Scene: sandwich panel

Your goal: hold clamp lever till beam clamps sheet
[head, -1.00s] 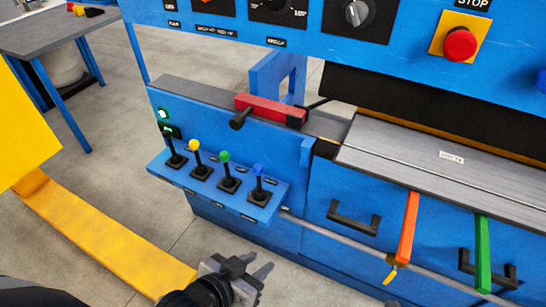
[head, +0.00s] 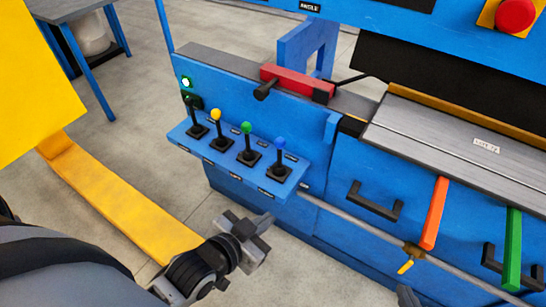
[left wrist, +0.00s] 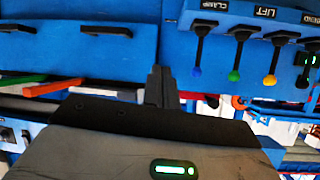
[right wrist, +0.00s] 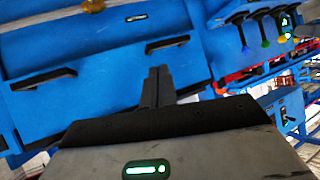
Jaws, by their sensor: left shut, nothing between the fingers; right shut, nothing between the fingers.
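The clamp lever is the blue-knobbed one (head: 281,143), at the right end of a row on the blue console shelf. It also shows under a CLAMP label in the left wrist view (left wrist: 196,72). It stands upright and nothing touches it. My left gripper (head: 262,228) is shut and empty, below the shelf and apart from the lever. My right gripper (head: 406,295) shows only as a dark tip at the bottom edge; in the right wrist view its fingers (right wrist: 158,75) are together and empty. A grey sheet (head: 450,125) with a lot label lies on the machine bed, before the dark beam (head: 415,90).
Black (head: 196,125), yellow (head: 215,116) and green (head: 246,129) knobbed levers stand close beside the blue one. Orange (head: 434,212) and green (head: 512,248) bars and black handles (head: 375,203) stick out from the front. A yellow rail (head: 120,195) lies on the left floor.

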